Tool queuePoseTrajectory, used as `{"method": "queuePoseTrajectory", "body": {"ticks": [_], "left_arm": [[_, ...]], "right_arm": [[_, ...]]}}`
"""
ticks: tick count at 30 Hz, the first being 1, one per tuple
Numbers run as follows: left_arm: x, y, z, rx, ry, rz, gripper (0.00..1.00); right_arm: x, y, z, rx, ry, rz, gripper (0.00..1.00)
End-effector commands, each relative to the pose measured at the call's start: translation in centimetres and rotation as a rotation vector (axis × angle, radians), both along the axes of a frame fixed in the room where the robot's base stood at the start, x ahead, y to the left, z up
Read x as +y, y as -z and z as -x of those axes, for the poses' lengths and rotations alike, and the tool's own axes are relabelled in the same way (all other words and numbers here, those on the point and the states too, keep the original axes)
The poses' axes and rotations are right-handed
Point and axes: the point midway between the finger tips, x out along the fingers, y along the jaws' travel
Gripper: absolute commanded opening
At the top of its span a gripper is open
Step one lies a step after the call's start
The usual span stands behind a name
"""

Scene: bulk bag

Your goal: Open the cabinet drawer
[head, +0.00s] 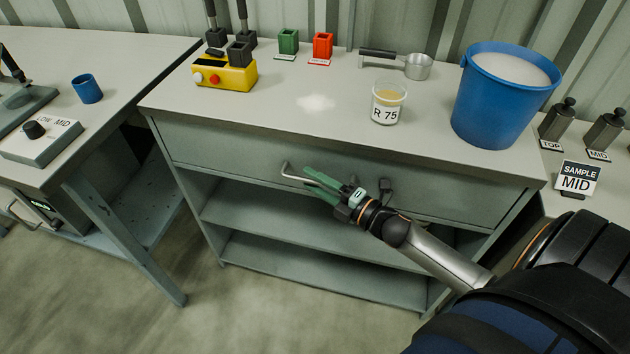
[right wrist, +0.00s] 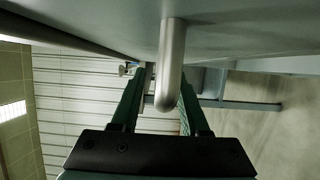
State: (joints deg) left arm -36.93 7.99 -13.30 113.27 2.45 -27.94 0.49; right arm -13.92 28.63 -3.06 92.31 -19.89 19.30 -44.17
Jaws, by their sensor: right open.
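The cabinet drawer (head: 230,153) is a wide grey-green front under the worktop, and it looks closed. Its metal bar handle (head: 291,174) shows at the left end, with the rest partly behind my gripper. My right gripper (head: 308,178) is at the handle, its green fingers open and pointing left. In the right wrist view the bent handle (right wrist: 172,62) shows between the two fingers of the gripper (right wrist: 160,85). I cannot tell whether either finger touches it. My left gripper is not in view.
The worktop holds a blue bucket (head: 495,105) of white material, a cup labelled R 75 (head: 387,105), a metal scoop (head: 417,67) and a yellow control box (head: 225,76). Open shelves (head: 300,267) lie below the drawer. Floor (head: 255,310) in front is clear.

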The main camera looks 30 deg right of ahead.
Motion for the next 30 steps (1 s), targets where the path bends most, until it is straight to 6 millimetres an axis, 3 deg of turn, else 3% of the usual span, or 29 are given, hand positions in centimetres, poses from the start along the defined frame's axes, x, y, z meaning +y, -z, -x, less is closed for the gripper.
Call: {"method": "queuePoseTrajectory", "body": {"ticks": [6,18,30], "left_arm": [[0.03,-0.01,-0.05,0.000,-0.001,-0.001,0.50],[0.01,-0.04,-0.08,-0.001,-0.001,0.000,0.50],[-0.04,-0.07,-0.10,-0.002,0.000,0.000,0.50]], "right_arm": [[0.01,0.02,0.01,0.000,0.000,-0.001,0.43],[0.01,0.01,0.03,0.000,0.000,-0.001,0.00],[0.01,0.01,0.04,0.000,0.000,-0.001,0.00]]}}
